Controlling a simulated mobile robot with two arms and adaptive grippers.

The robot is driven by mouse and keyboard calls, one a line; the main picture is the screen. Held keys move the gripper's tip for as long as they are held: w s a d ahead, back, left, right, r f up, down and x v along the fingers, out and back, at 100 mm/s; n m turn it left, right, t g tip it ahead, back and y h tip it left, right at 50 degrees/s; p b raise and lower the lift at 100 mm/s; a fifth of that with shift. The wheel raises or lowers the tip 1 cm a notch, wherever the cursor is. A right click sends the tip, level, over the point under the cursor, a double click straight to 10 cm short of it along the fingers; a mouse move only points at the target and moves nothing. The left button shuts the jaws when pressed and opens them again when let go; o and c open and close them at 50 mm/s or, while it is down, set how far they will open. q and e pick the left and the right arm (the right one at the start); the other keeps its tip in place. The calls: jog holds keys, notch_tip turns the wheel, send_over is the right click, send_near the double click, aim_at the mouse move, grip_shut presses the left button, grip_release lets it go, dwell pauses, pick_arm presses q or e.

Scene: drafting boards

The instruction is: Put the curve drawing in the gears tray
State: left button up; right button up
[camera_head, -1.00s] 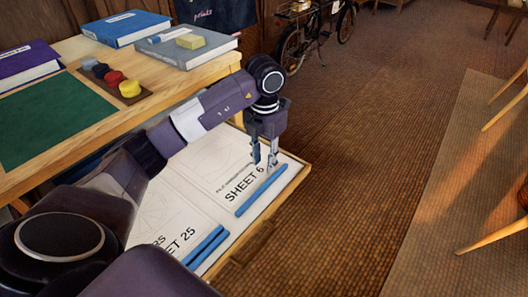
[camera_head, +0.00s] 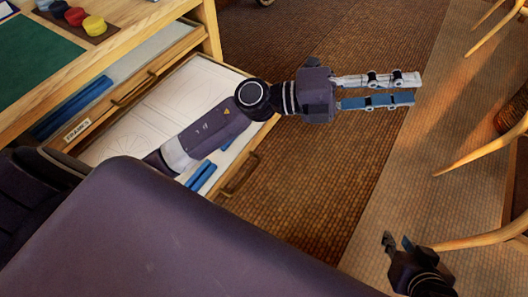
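A lower drawer tray (camera_head: 252,160) is pulled out, its label out of sight. In it lie white sheets: one with faint line work (camera_head: 196,92) and one with a round drawing (camera_head: 128,135). Two blue strips (camera_head: 201,177) show at its front. I cannot tell which sheet, if any, is the curve drawing; my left arm hides part of the tray. My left gripper (camera_head: 380,91) is open and appears empty, its fingers apart, over the floor to the right of the tray. My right gripper (camera_head: 398,243) is open and empty at the lower right.
A drawer above, labelled FRAMES (camera_head: 77,131), is also partly out, with blue strips (camera_head: 72,106) inside. The desk (camera_head: 120,38) carries a green mat (camera_head: 35,55) and coloured round pieces (camera_head: 75,16). Wooden chair legs (camera_head: 485,150) stand at the right. Brown floor (camera_head: 310,190) is clear between.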

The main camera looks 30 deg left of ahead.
pick_arm(q)
jog(key=w+a+r+n+t+y, duration=0.1)
jog(key=w+a+n+t+y, duration=0.4)
jog(key=a+n+t+y, duration=0.85)
jog(key=a+f+n+g+y, duration=0.2)
jog(key=a+f+n+y, duration=0.15)
jog(key=f+n, duration=0.6)
jog(key=s+a+f+n+g+y, duration=0.1)
jog(key=s+a+f+n+g, duration=0.15)
jog(key=f, duration=0.25)
jog(key=s+a+f+n+g+y, duration=0.1)
jog(key=s+f+n+g, duration=0.1)
jog(key=s+f+n, duration=0.15)
jog(key=s+d+f+n+g+h, duration=0.1)
jog(key=s+f+g, duration=0.5)
jog(key=s+f, duration=0.6)
jog(key=shift+n+g, duration=0.4)
jog(key=shift+f, duration=0.15)
